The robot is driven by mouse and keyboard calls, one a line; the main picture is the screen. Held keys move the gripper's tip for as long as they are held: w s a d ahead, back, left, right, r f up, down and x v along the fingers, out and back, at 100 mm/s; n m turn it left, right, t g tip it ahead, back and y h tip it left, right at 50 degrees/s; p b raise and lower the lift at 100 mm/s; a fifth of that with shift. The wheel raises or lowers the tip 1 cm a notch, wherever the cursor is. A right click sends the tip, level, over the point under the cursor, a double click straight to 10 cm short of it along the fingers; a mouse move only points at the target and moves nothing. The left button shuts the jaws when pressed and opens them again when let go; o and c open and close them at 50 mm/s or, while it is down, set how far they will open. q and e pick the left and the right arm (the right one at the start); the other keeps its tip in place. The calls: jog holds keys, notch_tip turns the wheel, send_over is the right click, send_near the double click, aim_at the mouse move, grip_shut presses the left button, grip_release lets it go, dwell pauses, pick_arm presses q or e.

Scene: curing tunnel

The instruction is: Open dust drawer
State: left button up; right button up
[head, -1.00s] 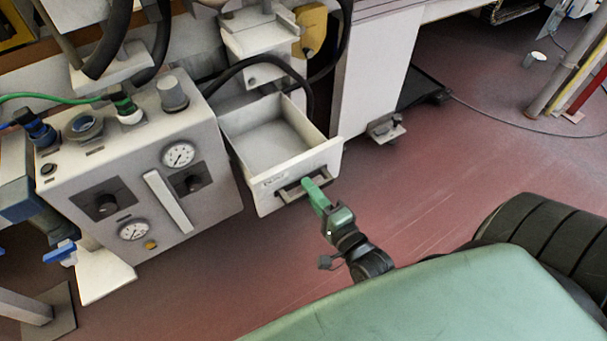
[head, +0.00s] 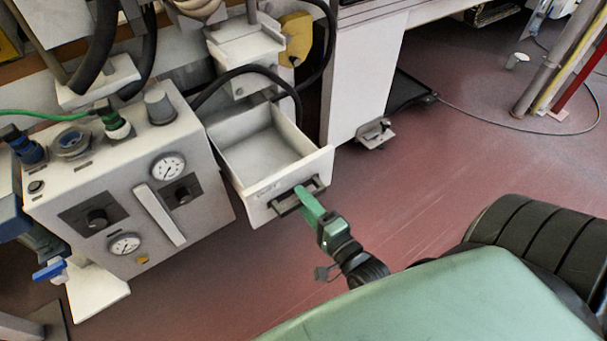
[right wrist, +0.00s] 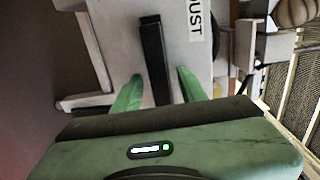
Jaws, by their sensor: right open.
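The dust drawer (head: 263,190) is a white box pulled out of its housing, open at the top and empty inside. Its front carries a dark bar handle (head: 299,197). In the right wrist view the handle (right wrist: 155,60) stands upright, beside a label reading "DUST". My right gripper (head: 306,198) is at the handle, with its green fingers open. In the right wrist view the fingers (right wrist: 159,90) lie on either side of the handle's lower end, with a gap on each side. My left gripper is not in view.
A grey control box (head: 130,190) with gauges and knobs stands just left of the drawer. A black hose (head: 245,72) arches behind the drawer. A white cabinet (head: 365,75) stands to its right. The red floor (head: 430,170) in front is mostly clear.

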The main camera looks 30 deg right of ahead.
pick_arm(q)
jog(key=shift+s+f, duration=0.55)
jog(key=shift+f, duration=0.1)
pick_arm(e)
jog(key=s, duration=0.7)
jog(key=shift+s+d, duration=0.15)
jog(key=shift+s, duration=0.05)
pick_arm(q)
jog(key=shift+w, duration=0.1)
